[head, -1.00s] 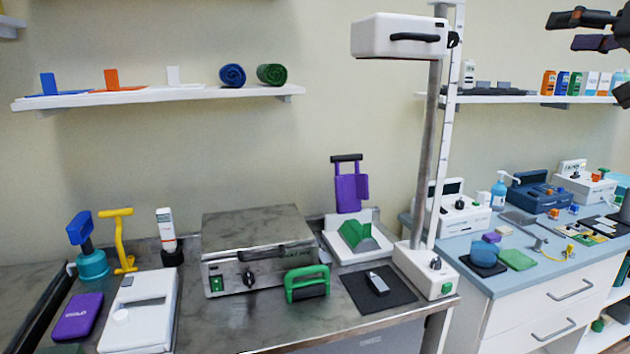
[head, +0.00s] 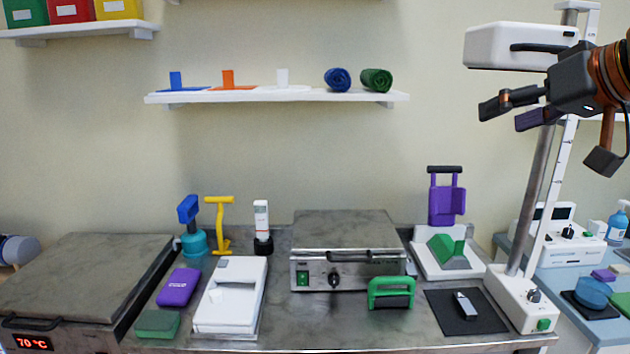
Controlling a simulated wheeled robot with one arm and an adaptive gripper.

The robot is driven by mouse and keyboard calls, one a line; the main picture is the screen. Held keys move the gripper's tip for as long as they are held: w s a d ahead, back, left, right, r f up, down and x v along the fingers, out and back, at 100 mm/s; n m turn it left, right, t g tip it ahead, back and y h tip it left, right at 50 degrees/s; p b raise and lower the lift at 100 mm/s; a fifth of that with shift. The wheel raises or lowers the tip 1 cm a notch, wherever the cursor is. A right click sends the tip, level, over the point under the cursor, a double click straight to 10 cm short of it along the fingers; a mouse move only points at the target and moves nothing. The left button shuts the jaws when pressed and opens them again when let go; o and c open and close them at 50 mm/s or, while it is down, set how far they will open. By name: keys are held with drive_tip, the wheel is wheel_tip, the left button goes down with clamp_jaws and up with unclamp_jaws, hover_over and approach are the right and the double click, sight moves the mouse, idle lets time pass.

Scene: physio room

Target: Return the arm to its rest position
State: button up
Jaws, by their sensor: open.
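My gripper (head: 512,111) shows at the upper right of the head view. Its two dark fingers point left, apart from each other, with nothing between them. It is in the air, in front of the white lamp-like head (head: 520,46) and the metal column (head: 537,180) of a stand. It touches nothing that I can see. Part of my arm is cut off by the right edge of the picture.
A steel bench (head: 385,335) holds a closed metal heater box (head: 347,268), a green-handled tool (head: 391,292), a purple holder (head: 446,200) and a white device (head: 231,295). A hot plate (head: 90,268) reads 70 °C at left. A wall shelf (head: 280,97) hangs above. The wall between is clear.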

drive_tip(key=s+a+f+g+h, duration=0.1)
drive_tip(key=s+a+f+g, duration=0.1)
drive_tip(key=a+f, duration=0.35)
drive_tip(key=s+a+f+n+g+p, duration=0.1)
drive_tip(key=s+a+f+g, duration=0.2)
drive_tip(key=f, duration=0.6)
drive_tip(key=s+a+f+g+h, duration=0.15)
drive_tip(key=a+f, duration=0.25)
drive_tip(key=f, duration=0.4)
drive_tip(key=s+d+f+m+g+h+p, duration=0.1)
drive_tip(key=s+f+g, duration=0.6)
drive_tip(key=s+f, duration=1.1)
drive_tip(key=shift+s+d+f+m+h, duration=0.4)
drive_tip(key=shift+s+m, duration=0.1)
drive_tip(key=shift+s, duration=0.1)
